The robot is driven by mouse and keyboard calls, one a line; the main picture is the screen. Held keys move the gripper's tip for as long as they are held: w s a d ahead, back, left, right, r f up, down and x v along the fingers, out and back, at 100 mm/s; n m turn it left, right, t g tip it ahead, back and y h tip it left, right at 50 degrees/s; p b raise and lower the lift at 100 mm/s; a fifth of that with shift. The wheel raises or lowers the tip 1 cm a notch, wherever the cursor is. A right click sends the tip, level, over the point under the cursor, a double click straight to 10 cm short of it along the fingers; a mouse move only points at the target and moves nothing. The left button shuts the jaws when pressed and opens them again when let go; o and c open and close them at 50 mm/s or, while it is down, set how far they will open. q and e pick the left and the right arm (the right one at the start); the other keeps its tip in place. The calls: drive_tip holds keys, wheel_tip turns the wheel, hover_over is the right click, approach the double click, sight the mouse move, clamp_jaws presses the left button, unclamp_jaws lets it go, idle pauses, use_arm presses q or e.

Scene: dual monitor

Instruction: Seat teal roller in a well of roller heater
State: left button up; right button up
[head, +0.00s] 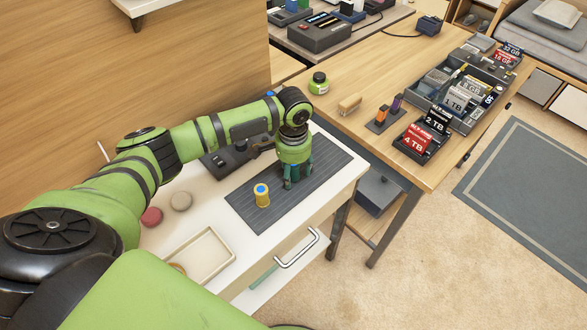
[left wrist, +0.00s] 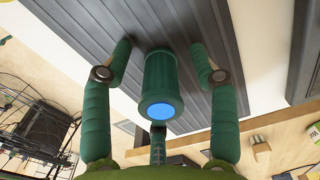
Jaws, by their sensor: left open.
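The teal roller (left wrist: 163,85), ribbed with a blue end, is on the dark ribbed mat in the left wrist view. My left gripper (left wrist: 160,60) is open, its fingers on both sides of the roller with gaps between. In the head view my left gripper (head: 294,181) points down at the mat's right part, and its fingers largely hide the roller. A dark device (head: 228,158), apparently the roller heater, stands left of the mat, partly hidden behind my left arm; its wells cannot be made out. My right gripper is not in view.
A yellow roller (head: 262,196) with a blue top stands on the ribbed mat (head: 285,210), left of my gripper. A shallow beige tray (head: 190,262), a red disc (head: 152,217) and a beige disc (head: 181,201) lie on the white table. A drawer handle (head: 298,249) juts out in front.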

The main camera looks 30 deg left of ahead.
use_arm(q)
clamp_jaws()
drive_tip(key=shift+r, duration=0.1)
